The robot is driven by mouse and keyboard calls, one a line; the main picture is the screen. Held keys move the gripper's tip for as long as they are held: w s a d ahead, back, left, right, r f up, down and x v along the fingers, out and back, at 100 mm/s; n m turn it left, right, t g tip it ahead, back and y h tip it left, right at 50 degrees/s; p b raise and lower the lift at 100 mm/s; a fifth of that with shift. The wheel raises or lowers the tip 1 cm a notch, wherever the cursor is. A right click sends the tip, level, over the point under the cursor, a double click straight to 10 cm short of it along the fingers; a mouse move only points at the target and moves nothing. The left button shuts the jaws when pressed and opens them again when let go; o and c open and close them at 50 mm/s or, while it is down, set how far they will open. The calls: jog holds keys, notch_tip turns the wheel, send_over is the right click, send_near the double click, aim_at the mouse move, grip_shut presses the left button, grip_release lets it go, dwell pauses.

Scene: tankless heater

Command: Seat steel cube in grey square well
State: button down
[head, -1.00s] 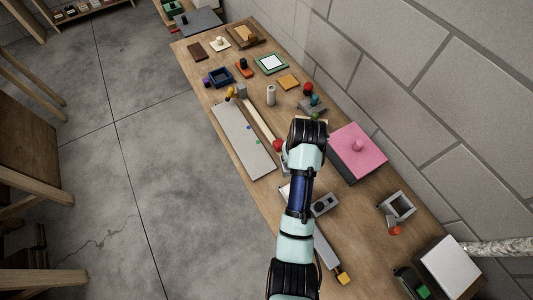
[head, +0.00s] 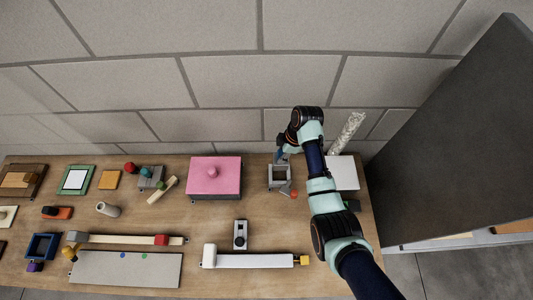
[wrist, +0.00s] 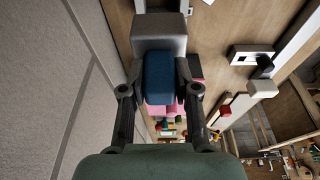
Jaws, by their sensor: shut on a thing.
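The grey square well (head: 269,183) stands on the bench below and close to my gripper (head: 281,154). It is an open, square-walled box, and its inside looks empty from the part that shows. In the wrist view, my gripper (wrist: 159,90) is shut on a steel-blue block (wrist: 158,70), with one finger on each side. The block is the only candidate for the steel cube that I see in the jaws. A grey body, likely the well (wrist: 160,40), lies just past the block in that view. Whether they touch cannot be told.
A small red-orange knob (head: 294,194) sits by the well's front right corner. A pink box (head: 214,180) stands to the left, and a white-topped box (head: 344,172) to the right, partly behind my arm. The block wall (head: 220,120) is close behind.

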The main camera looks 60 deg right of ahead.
jog(key=shift+s+a, duration=0.15)
jog(key=shift+r+p, duration=0.1)
jog(key=shift+p, duration=0.2)
jog(key=shift+f+b, duration=1.85)
jog(key=shift+f, duration=0.8)
jog(key=shift+f+b, duration=1.15)
jog(key=shift+f, duration=0.5)
jog(key=shift+f+b, duration=2.1)
jog(key=shift+f, duration=0.7)
dwell(0.5)
